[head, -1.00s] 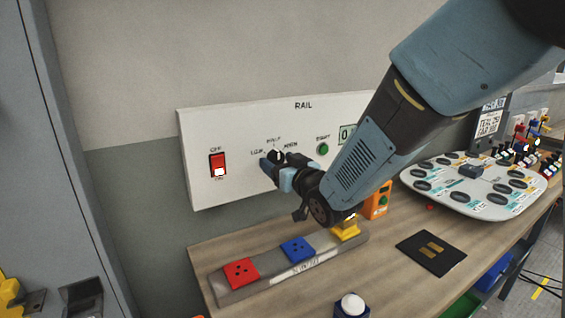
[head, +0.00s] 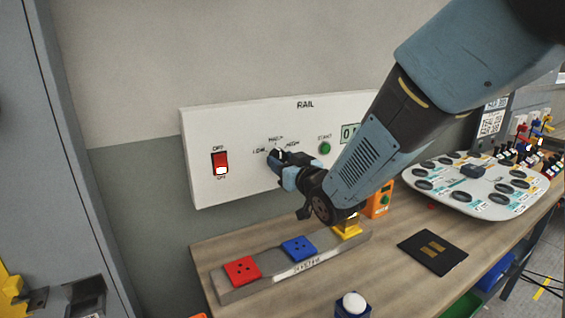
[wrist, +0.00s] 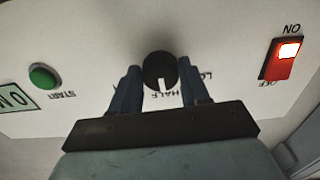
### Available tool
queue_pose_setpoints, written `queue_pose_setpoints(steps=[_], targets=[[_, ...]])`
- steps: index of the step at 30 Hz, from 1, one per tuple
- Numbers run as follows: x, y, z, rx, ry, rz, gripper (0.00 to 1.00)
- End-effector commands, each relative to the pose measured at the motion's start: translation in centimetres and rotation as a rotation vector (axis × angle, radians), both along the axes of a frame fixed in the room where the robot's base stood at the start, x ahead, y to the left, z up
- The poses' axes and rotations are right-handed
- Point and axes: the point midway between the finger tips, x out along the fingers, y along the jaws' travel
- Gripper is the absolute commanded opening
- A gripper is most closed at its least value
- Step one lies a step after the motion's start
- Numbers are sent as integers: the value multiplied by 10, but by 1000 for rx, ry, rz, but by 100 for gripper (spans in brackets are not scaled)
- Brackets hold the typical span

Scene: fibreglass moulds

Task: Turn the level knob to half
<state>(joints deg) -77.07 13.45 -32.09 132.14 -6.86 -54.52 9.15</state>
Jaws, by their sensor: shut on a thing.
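The level knob (wrist: 160,66) is a round black dial on the white RAIL panel (head: 230,125). In the wrist view, which is upside down, its white pointer line points down at the HALF label (wrist: 167,95). My gripper (wrist: 159,74) is shut on the knob, with one dark blue finger on each side of it. In the head view my gripper (head: 279,157) is against the panel below the LOW, HALF and HIGH labels and hides most of the knob.
On the panel, a lit red rocker switch (head: 220,163) is left of the knob and a green START button (head: 325,148) is right. Below, the bench (head: 350,275) holds a grey strip with a red block (head: 241,270), a blue block (head: 298,248) and a yellow block.

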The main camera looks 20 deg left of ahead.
Motion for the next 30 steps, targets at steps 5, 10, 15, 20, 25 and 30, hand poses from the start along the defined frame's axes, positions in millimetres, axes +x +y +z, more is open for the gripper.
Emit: queue_pose_setpoints(steps=[5,10,15,20,25,30], targets=[[2,-2,0,-52,-64,-6,15],[2,-2,-1,-92,-112,-5,15],[2,-2,-1,-104,-127,-4,15],[2,-2,-1,-104,-125,-4,15],[1,-2,-1,-103,-126,-3,56],[1,-1,0,-102,-126,-2,70]])
